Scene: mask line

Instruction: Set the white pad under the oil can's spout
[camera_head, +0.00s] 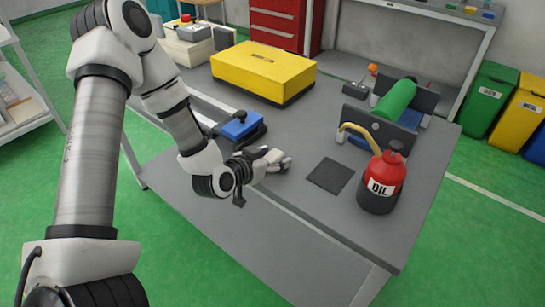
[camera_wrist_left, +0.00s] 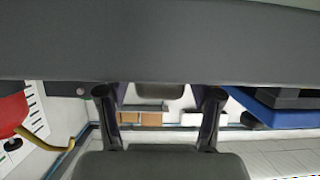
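The red oil can (camera_head: 383,182), with a dark base and an OIL label, stands upright near the table's right front. Its yellow spout (camera_head: 358,136) points left and back; both also show at the left edge of the wrist view. A flat dark grey square (camera_head: 330,175) lies left of the can. My left gripper (camera_head: 279,160) is low over the table's front part, left of the dark square. My right gripper is not in view.
A blue block on a black base (camera_head: 242,126) sits behind my left gripper. A yellow case (camera_head: 262,72) lies farther back. A green cylinder (camera_head: 396,99) rests in a grey holder behind the can. The table (camera_head: 310,215) is bare along its front.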

